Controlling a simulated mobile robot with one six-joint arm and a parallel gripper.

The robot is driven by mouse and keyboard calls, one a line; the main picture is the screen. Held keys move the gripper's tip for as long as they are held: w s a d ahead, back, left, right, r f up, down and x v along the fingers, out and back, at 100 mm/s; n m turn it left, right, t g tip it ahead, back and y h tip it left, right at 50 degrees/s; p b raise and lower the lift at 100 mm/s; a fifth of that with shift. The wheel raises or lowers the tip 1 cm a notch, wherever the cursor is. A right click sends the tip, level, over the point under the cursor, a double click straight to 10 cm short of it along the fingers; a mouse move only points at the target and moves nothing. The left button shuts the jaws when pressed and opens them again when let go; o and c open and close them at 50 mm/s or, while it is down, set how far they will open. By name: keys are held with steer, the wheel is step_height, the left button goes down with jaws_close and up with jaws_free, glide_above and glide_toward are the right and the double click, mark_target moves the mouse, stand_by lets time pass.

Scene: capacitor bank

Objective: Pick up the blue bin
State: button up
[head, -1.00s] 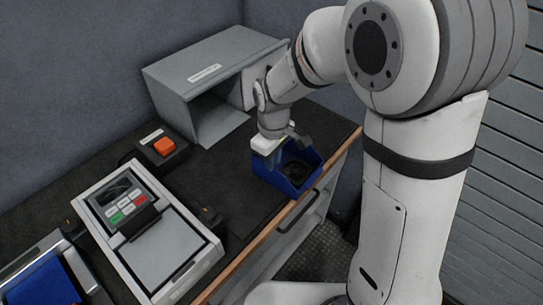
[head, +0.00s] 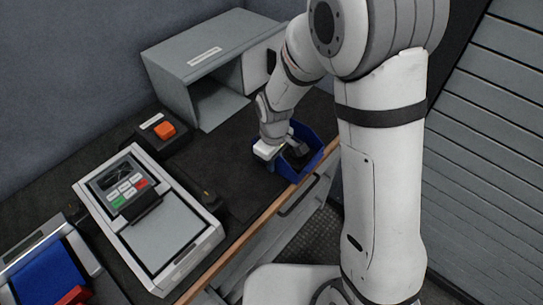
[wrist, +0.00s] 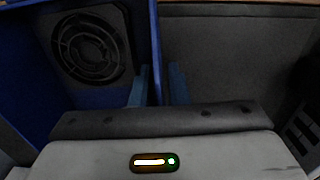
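The blue bin (head: 314,160) stands on the dark worktop near its front wooden edge, to the right of the grey box. A dark round grille-like item (wrist: 92,45) lies inside it. My gripper (wrist: 158,80) is down at the bin's left side in the head view and hides part of it. In the wrist view its two bluish fingers stand on either side of a bin wall (wrist: 153,45), with gaps showing, so it looks open around the wall. The fingertips are hidden in the head view.
An open-fronted grey box (head: 205,75) stands behind the bin. An orange button box (head: 163,132) and a keypad device (head: 150,220) are to the left. A blue item (head: 45,280) lies at bottom left. Dark worktop between device and bin is mostly clear.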

mark_target(286, 176)
jaws_close()
steer(key=shift+s+d, duration=0.1)
steer(key=shift+d, duration=0.05)
stand_by(0.4)
steer(key=shift+s+d, duration=0.5)
steer(key=shift+d, duration=0.35)
steer(key=shift+s+d, duration=0.45)
steer(key=shift+d, duration=0.4)
steer(key=shift+o, duration=1.6)
jaws_free()
